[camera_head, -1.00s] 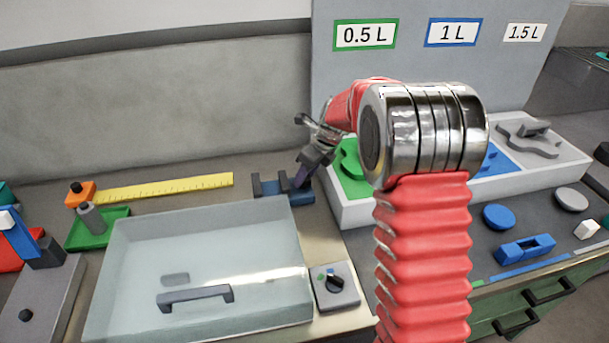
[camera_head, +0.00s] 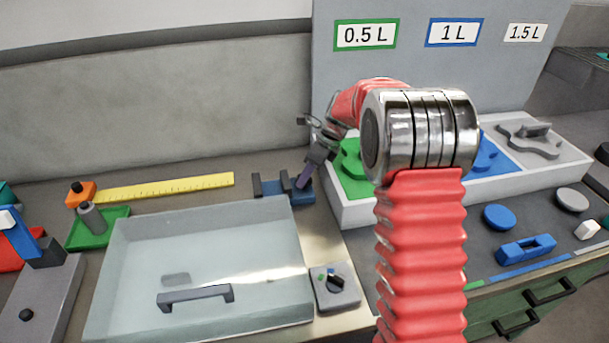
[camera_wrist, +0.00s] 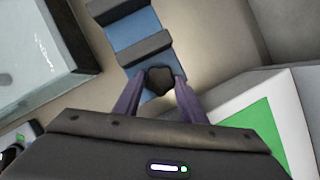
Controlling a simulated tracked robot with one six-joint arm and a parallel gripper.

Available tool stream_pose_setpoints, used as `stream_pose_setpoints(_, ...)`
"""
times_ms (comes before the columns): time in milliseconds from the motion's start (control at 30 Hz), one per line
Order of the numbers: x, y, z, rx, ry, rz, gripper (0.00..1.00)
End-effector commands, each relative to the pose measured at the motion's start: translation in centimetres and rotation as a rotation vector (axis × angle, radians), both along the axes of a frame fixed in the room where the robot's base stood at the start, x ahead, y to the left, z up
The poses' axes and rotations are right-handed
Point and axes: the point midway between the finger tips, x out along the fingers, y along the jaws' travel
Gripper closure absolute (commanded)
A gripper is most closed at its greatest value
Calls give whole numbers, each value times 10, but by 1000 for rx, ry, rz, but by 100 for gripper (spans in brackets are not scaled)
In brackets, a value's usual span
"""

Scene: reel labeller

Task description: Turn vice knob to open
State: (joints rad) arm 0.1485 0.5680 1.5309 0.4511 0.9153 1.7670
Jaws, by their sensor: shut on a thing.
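The blue vice (camera_head: 270,190) stands on the bench behind the clear-lidded box. In the wrist view its blue body (camera_wrist: 139,32) carries two dark jaw bars, with a gap between them. The dark lobed vice knob (camera_wrist: 159,80) is at its near end. My gripper (camera_wrist: 157,88) has its purple fingers on either side of the knob, shut on it. In the head view my gripper (camera_head: 305,176) is at the vice's right end, and the knob is hidden there.
The clear-lidded box (camera_head: 205,265) is in front of the vice. A white tray (camera_head: 365,213) with green, blue and grey sections stands close on the right. A yellow ruler (camera_head: 165,187) lies to the left. A dial box (camera_head: 335,290) sits in front.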

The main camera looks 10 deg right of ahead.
Motion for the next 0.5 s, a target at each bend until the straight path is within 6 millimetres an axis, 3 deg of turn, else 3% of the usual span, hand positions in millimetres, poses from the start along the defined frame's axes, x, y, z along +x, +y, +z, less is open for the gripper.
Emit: stream_pose_setpoints(500,5,-5,-1,-2,1,485,85)
